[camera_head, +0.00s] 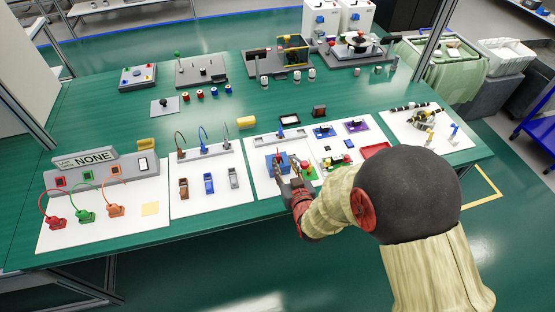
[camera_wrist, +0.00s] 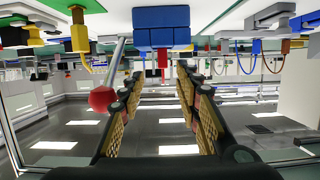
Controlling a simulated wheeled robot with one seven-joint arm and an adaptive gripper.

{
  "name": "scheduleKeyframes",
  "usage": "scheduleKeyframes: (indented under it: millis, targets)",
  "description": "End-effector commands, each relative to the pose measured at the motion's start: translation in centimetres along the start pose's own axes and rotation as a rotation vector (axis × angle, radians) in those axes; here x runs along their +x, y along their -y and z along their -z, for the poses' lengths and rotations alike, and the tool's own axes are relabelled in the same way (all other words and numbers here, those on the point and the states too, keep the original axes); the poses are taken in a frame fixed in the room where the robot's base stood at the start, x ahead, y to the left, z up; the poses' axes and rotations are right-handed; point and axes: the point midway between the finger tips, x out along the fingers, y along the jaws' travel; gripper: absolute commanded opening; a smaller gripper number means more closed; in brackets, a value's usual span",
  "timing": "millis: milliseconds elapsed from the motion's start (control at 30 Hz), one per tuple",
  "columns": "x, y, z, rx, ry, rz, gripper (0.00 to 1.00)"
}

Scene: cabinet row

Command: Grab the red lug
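A small red piece (camera_wrist: 163,58), which looks like the red lug, juts from the face of a blue block (camera_wrist: 162,28) in the wrist view. My gripper (camera_wrist: 159,78) is open, its two padded fingers apart, with the red piece lined up between the fingertips. I cannot tell if the fingertips reach it; nothing is held. In the head view, the blue block (camera_head: 276,160) sits on a white panel, and my gripper (camera_head: 285,172) is just in front of it.
A red ball knob (camera_wrist: 103,98) on a rod stands close beside one finger. To the left in the head view are red (camera_head: 55,222), green (camera_head: 84,215) and orange (camera_head: 115,210) cabled parts. A red tray (camera_head: 376,150) lies to the right.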

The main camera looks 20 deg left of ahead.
Motion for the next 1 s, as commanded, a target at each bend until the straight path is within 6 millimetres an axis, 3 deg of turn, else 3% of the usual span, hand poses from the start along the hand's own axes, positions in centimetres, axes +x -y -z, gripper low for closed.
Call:
scheduleKeyframes:
  millis: [400, 633, 1000]
  targets:
    - [4.9, 0.5, -0.5, 0.000, 0.000, 0.000, 0.33]
    - [5.1, 0.5, -0.2, 0.000, -0.001, 0.000, 0.33]
    - [5.1, 0.5, -0.3, 0.000, 0.000, 0.000, 0.13]
